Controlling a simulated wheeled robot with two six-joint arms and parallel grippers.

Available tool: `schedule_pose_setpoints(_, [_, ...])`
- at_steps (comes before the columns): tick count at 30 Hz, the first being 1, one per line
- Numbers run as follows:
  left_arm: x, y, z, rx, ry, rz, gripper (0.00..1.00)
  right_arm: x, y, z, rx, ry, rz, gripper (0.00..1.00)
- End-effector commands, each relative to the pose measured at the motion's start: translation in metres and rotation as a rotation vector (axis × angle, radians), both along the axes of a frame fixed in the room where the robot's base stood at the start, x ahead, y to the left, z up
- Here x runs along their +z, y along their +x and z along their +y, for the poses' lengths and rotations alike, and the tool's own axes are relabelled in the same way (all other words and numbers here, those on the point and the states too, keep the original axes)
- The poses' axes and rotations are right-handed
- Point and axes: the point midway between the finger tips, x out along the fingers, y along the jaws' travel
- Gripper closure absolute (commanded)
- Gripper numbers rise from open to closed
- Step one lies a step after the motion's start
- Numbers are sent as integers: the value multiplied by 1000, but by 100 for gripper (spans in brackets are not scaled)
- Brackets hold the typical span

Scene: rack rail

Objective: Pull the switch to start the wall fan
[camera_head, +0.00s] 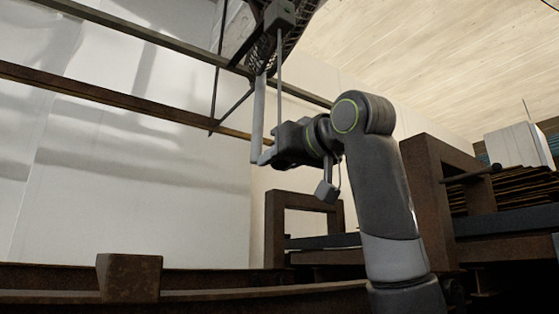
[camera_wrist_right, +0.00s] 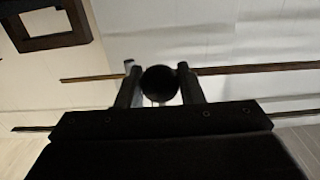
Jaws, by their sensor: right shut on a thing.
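The fan (camera_head: 272,45) is at the top of the head view, partly cut off, with a grey box (camera_head: 281,15) on it. A thin rod (camera_head: 280,85) hangs from the box down to my right gripper (camera_head: 265,156). A pale upright bar (camera_head: 258,115) hangs just left of it, its low end at the fingertips. In the right wrist view my right gripper (camera_wrist_right: 160,88) is shut on a round dark thing (camera_wrist_right: 159,83), which looks like the end of the pull switch. I cannot tell how it joins the rod or bar. My left gripper is not in view.
Rusty rails (camera_head: 120,97) run along the pale wall behind the gripper. A rusty frame (camera_head: 303,197) and a rack with stacked sheets (camera_head: 510,187) stand behind and right of my arm. A rusty beam with a block (camera_head: 129,277) crosses the bottom. The space left of the gripper is open.

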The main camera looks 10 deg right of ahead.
Motion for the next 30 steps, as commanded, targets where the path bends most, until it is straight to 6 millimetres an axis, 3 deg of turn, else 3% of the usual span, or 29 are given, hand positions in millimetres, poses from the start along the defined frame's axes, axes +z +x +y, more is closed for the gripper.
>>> schedule_pose_setpoints(14, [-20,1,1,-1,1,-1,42,-21,0,0,0,0,1,86])
schedule_pose_setpoints(30, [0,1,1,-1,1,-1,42,1,0,0,0,-1,2,86])
